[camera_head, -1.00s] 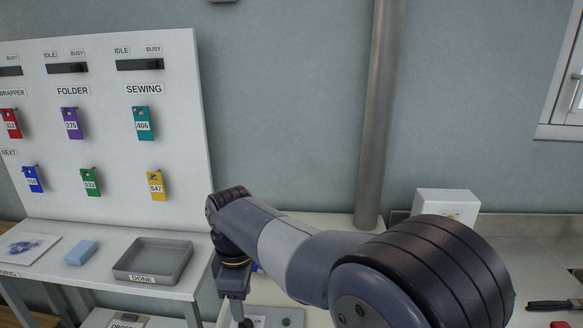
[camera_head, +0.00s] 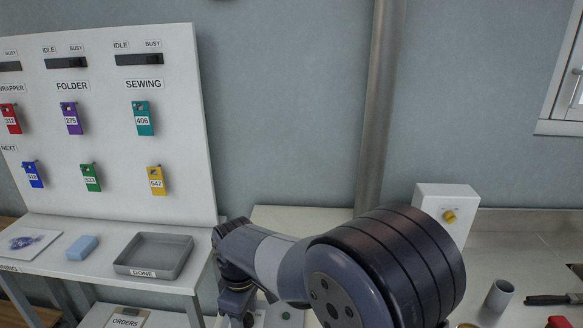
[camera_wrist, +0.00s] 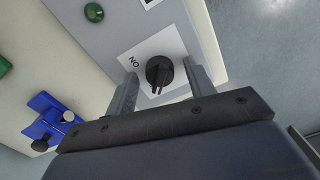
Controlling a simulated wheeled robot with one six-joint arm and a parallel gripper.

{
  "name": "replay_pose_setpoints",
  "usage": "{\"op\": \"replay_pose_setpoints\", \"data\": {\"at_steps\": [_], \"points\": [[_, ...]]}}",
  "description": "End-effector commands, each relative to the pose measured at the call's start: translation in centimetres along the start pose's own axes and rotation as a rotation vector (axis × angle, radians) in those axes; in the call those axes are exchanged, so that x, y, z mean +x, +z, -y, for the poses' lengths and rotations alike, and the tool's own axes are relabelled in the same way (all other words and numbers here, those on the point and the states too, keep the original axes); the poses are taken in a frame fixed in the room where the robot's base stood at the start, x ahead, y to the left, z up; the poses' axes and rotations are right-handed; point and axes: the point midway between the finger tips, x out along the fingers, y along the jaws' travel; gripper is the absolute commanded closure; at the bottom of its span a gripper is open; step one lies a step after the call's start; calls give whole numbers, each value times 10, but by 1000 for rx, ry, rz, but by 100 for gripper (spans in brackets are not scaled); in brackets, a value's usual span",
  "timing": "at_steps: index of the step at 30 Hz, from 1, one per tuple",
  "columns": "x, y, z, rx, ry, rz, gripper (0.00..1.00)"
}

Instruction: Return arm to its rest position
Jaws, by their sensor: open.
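My gripper (camera_wrist: 163,90) is open in the wrist view, with one finger on each side of a black rotary knob (camera_wrist: 160,72). The knob sits on a white label plate with partly legible lettering, on a grey panel (camera_wrist: 115,35). I cannot tell how far the fingertips are from the knob. In the head view my arm reaches across the lower middle, and its wrist end is low in the picture, with the fingers cut off or hidden.
A board (camera_head: 110,140) with hanging tags stands at left. Below it are a grey DONE tray (camera_head: 153,268) and a blue block (camera_head: 82,247). At right are a white box (camera_head: 445,205) with a yellow knob and a grey cup (camera_head: 499,294). A green button (camera_wrist: 93,12) shows.

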Motion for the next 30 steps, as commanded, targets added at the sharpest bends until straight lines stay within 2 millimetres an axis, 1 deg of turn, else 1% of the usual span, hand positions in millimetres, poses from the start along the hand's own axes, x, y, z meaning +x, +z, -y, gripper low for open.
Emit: {"op": "replay_pose_setpoints", "data": {"at_steps": [30], "points": [[0, 0, 0, 840, 0, -1, 49]]}}
